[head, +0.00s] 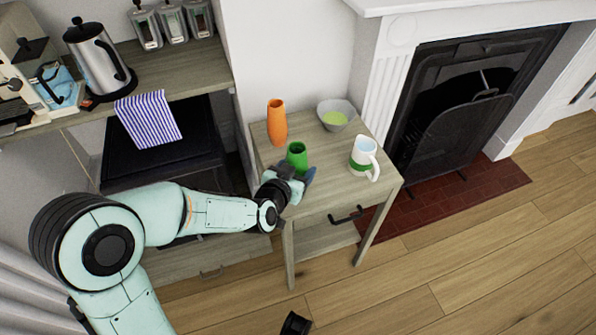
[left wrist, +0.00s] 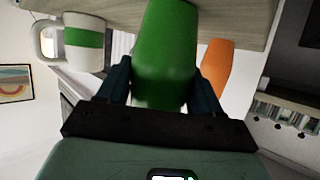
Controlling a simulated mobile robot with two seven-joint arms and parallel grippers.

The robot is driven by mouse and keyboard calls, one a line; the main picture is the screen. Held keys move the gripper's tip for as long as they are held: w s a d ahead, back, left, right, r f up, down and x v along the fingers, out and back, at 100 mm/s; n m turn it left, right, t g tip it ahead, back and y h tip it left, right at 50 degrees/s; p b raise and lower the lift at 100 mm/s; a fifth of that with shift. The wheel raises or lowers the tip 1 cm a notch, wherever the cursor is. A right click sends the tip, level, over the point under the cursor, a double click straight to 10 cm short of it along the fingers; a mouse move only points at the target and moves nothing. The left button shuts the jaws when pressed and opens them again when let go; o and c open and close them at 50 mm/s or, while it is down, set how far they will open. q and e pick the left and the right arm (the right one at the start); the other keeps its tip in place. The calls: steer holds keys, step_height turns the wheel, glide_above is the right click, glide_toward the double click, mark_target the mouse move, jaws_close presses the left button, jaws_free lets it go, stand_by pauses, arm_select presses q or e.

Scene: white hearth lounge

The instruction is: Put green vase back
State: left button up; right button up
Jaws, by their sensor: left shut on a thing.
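The green vase (head: 297,155) is upright over the front left part of the small wooden side table (head: 322,187). My left gripper (head: 295,177) is shut on the vase from the front. In the left wrist view the vase (left wrist: 165,55) sits between the two dark fingers of my left gripper (left wrist: 160,88), one on each side. I cannot tell whether its base touches the tabletop. The orange vase (head: 277,122) stands behind it, a little to the left, and also shows in the left wrist view (left wrist: 217,65). My right gripper is not clearly seen.
A grey bowl (head: 337,114) with something green inside is at the table's back. A white mug (head: 364,157) with a green band stands at its right. A counter with a kettle (head: 98,57) is at left, a fireplace (head: 460,100) at right.

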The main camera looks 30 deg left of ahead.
arm_select(q)
steer(key=shift+r, duration=0.1)
steer(key=shift+f, duration=0.2)
steer(key=o, duration=1.3)
steer(key=shift+r, duration=0.1)
